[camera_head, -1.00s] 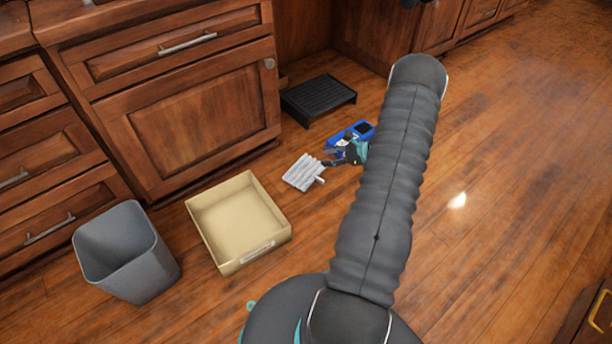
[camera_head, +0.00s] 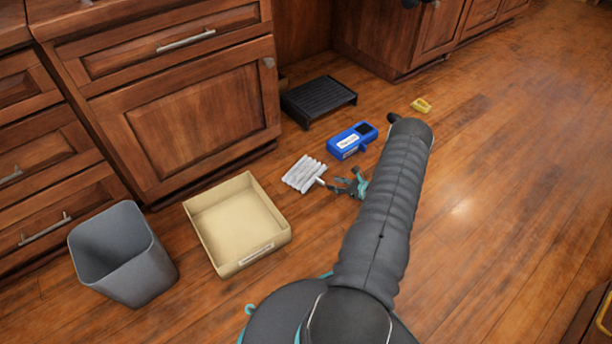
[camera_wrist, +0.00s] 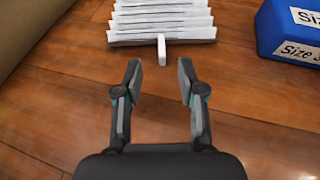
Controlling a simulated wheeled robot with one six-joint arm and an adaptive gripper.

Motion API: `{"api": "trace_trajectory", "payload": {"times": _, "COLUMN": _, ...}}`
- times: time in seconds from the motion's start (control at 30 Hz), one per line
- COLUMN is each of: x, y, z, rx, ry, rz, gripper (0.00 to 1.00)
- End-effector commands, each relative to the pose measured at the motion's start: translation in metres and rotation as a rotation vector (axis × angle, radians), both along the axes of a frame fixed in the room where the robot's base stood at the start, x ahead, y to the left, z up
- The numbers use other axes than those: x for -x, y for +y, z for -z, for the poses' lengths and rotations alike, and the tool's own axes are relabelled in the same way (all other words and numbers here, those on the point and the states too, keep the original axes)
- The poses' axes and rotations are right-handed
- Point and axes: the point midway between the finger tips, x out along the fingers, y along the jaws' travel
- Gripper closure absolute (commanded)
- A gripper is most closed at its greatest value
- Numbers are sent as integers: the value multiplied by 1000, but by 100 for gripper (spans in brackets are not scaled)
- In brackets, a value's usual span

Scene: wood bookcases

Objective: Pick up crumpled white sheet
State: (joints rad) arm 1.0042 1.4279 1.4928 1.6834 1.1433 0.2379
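A white pleated, folded-looking sheet (camera_head: 304,174) with a small white tab lies on the wood floor between the cardboard box and the blue box. It is the only white sheet-like thing in view. In the wrist view the pleated sheet (camera_wrist: 160,20) is at the top, cut off by the frame edge, with its tab pointing towards my gripper. My gripper (camera_wrist: 160,82) is open and empty, its two fingers apart just short of the tab. In the head view my gripper (camera_head: 352,181) is low near the floor, just right of the sheet.
A beige open box (camera_head: 262,246) and a grey bin (camera_head: 150,262) stand to the left. A blue box (camera_head: 346,146) with a white label sits behind the sheet, a black step (camera_head: 318,97) farther back. A yellow object (camera_head: 421,105) lies at the far right.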

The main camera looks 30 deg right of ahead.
Motion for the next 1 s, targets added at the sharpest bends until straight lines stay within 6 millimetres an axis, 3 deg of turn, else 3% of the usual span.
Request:
{"api": "trace_trajectory", "payload": {"times": 0.33, "x": -18, "y": 7, "z": 10, "rx": 0, "ry": 1, "rz": -1, "gripper": 60}}
{"api": "trace_trajectory", "payload": {"times": 0.63, "x": -51, "y": 18, "z": 28, "rx": 1, "ry": 1, "rz": -2, "gripper": 60}}
{"api": "trace_trajectory", "payload": {"times": 0.9, "x": -55, "y": 19, "z": 28, "rx": 0, "ry": 0, "rz": -1, "gripper": 60}}
{"api": "trace_trajectory", "payload": {"times": 1.0, "x": -55, "y": 19, "z": 28, "rx": 0, "ry": 0, "rz": -1, "gripper": 85}}
